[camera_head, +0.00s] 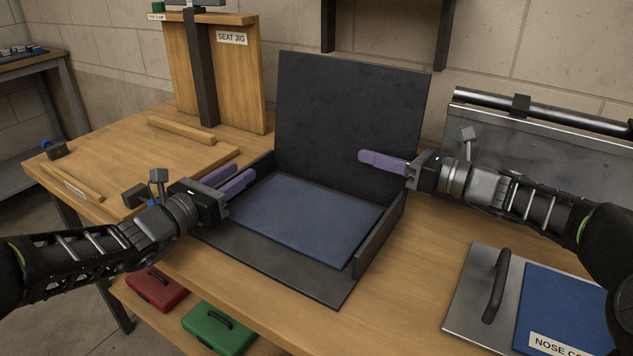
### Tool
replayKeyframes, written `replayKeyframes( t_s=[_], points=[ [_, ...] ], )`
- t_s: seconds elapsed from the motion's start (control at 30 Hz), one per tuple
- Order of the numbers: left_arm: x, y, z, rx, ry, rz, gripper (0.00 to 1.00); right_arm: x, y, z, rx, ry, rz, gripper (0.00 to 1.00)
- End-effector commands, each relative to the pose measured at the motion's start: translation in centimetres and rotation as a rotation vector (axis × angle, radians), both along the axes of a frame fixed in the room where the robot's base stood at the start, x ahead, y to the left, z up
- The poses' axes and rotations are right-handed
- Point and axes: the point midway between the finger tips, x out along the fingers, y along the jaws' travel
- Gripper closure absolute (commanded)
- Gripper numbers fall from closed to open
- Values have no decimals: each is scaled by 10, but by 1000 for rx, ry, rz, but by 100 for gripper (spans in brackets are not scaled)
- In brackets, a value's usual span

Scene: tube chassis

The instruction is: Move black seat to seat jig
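The black seat (352,115) stands on the wooden table, with a tall upright back panel, low side walls and a blue pad (305,219) lying in its base. The seat jig (213,75) is at the left, an upright wooden board with a dark post and a flat wooden bed (140,168). My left gripper (247,179) is at the seat's left side wall, its two purple fingers apart; whether they touch the wall is unclear. My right gripper (363,157) is in front of the back panel's right part. Its fingers overlap in this view, so their gap is hidden.
A metal plate with a black handle (497,285) and a blue panel (570,305) lie at the right front. A grey metal sheet (540,150) stands behind. Red (156,289) and green (219,327) cases sit below. Wooden strips (182,130) border the jig bed.

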Motion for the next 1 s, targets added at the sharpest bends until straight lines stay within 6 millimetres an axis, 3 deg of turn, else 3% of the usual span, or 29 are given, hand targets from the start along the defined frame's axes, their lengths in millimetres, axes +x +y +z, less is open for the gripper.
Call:
replayKeyframes(
  t_s=[0.27,0.67,1.0],
  points=[
    [1,0,0,0,0,0,66,0,1,0,0,0,0,67],
    [1,0,0,0,0,0,99,0,1,0,0,0,0,100],
    [1,0,0,0,0,0,100,0,1,0,0,0,-1,100]
  ],
)
